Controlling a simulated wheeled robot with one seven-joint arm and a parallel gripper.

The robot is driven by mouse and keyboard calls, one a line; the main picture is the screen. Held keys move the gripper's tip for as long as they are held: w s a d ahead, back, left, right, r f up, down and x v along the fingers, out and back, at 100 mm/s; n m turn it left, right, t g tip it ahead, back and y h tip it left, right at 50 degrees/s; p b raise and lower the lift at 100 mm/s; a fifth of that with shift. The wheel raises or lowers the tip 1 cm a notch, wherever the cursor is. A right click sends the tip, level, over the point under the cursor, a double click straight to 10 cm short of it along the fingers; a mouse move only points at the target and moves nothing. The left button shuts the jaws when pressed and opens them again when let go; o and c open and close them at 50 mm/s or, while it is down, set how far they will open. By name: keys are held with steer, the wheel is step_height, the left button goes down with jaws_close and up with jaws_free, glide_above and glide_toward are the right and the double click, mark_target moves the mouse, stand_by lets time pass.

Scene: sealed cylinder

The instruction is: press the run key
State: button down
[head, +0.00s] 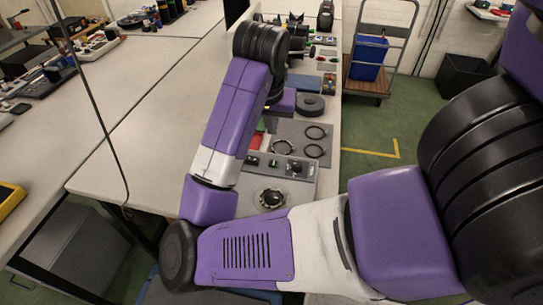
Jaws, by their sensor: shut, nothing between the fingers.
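A grey control unit (305,186) sits on the bench near its right edge, in the middle of the head view. Its panel carries small dark and green-topped keys (272,162) and a dark knob (297,167). Which of them is the run key cannot be read at this size. A round black-rimmed part (270,198) is at its near side. My gripper (270,125) points down behind the panel, a little beyond the keys and apart from them as seen here. It is shut and empty. My arm hides part of the unit's left side.
Black rings (315,132) lie on a grey mat behind the unit, with a dark disc (310,105) farther back. A red item (256,141) is left of the gripper. The bench (130,150) is clear to the left. A trolley with a blue bin (368,58) stands beyond.

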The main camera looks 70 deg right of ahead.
steer(key=shift+a+f, duration=0.15)
steer(key=shift+a, duration=0.3)
steer(key=b, duration=0.1)
glide_toward(274, 162)
steer(key=x, duration=0.5)
steer(key=shift+d+f, duration=0.15)
steer(key=shift+f, duration=0.6)
